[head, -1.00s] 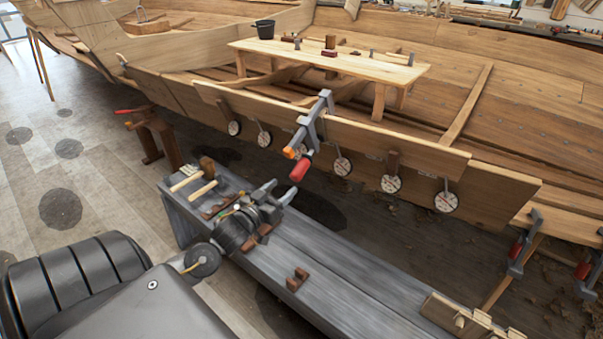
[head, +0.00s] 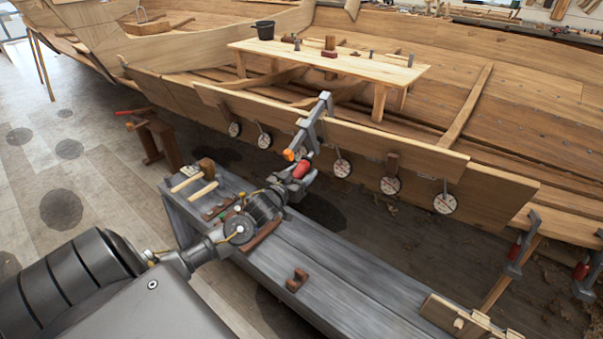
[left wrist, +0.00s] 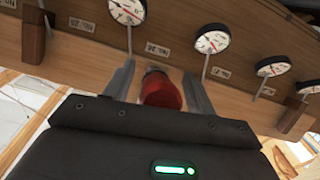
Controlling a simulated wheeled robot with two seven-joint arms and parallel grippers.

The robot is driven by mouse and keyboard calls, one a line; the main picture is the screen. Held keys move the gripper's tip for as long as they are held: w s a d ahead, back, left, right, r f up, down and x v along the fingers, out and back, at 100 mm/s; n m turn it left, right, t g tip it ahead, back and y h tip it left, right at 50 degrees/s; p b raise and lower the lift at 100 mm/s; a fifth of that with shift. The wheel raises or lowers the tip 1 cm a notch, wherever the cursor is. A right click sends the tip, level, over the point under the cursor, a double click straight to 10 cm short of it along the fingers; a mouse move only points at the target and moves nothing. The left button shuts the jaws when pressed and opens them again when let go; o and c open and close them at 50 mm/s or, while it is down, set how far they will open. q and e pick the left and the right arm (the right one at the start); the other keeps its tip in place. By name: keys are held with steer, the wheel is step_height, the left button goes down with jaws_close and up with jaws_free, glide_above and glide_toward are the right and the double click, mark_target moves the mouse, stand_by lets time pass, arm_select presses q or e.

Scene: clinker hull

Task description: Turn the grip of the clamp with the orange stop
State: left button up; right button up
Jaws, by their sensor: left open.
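The clamp (head: 318,117) with the orange stop (head: 289,154) sits over the upper edge of the hull plank. Its red grip (head: 302,170) hangs below, in front of the plank. My left gripper (head: 297,180) is at the red grip, with a finger on either side of it. In the left wrist view the red grip (left wrist: 162,92) stands between the two open fingers (left wrist: 160,88), and small gaps show beside it. The grip's lower end is hidden by the gripper body. My right gripper is not in view.
A grey bench (head: 340,270) with mallets (head: 205,172) and a small brown block (head: 297,280) lies under my left arm. Several round dials (head: 343,168) hang along the plank. Other red-handled clamps (head: 516,248) are at the right.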

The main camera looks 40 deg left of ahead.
arm_select(q)
steer(key=shift+c, duration=0.3)
steer(key=c, duration=0.9)
steer(key=shift+c, duration=0.2)
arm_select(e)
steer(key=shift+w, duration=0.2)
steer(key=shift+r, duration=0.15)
arm_select(q)
steer(key=shift+r+y+p, duration=0.1)
steer(key=shift+y+p, duration=0.2)
steer(key=shift+p, duration=0.15)
steer(key=shift+a+m+y+p, duration=0.1)
steer(key=shift+m+y+p, duration=0.45)
steer(key=shift+m+y, duration=0.25)
steer(key=shift+a+m+g+y+p, duration=0.1)
steer(key=shift+m+g+y+p, duration=0.2)
steer(key=shift+m+y+p, duration=0.25)
steer(key=shift+m+y, duration=0.55)
steer(key=shift+s+a+m+y+p, duration=0.1)
steer(key=shift+m+y+p, duration=0.2)
steer(key=shift+m+y, duration=0.1)
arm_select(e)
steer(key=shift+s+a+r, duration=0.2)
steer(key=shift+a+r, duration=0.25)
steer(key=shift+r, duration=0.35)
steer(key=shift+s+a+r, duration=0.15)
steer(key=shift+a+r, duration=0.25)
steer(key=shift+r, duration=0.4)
